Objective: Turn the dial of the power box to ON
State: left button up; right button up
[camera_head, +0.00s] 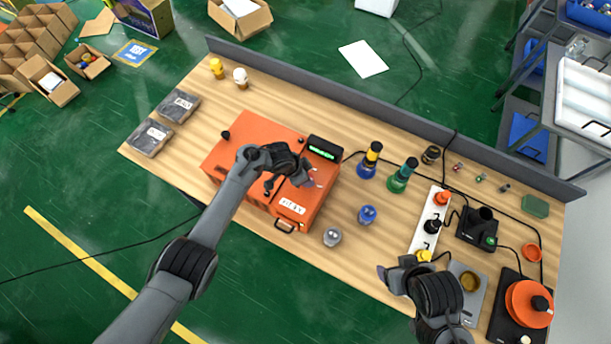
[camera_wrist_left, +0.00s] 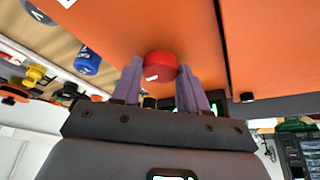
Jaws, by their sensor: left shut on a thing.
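The power box (camera_head: 245,155) is a large orange box on the left half of the wooden bench, with a small green-lit display (camera_head: 322,150) at its back right. Its dial shows as a round red knob (camera_wrist_left: 160,66) with a small white mark against the orange face in the left wrist view. My left gripper (camera_wrist_left: 160,86) is shut on this red dial, one purple finger on each side.
Blue-based (camera_head: 368,162) and green-based (camera_head: 402,177) bottles stand right of the box. A blue round item (camera_head: 367,214) and a grey one (camera_head: 332,237) are near its front right. A white power strip (camera_head: 420,235) and several devices crowd the right end.

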pick_arm(q)
jog(key=shift+m, duration=0.6)
jog(key=shift+g, duration=0.3)
jog(key=o, duration=1.1)
jog(key=shift+c, duration=0.2)
jog(key=shift+a+r, duration=0.2)
jog(key=shift+r, duration=0.3)
jog(key=p+v, duration=0.2)
jog(key=v, duration=0.7)
jog(key=shift+a+r, duration=0.25)
jog(key=shift+r, duration=0.05)
jog(key=shift+s, duration=0.1)
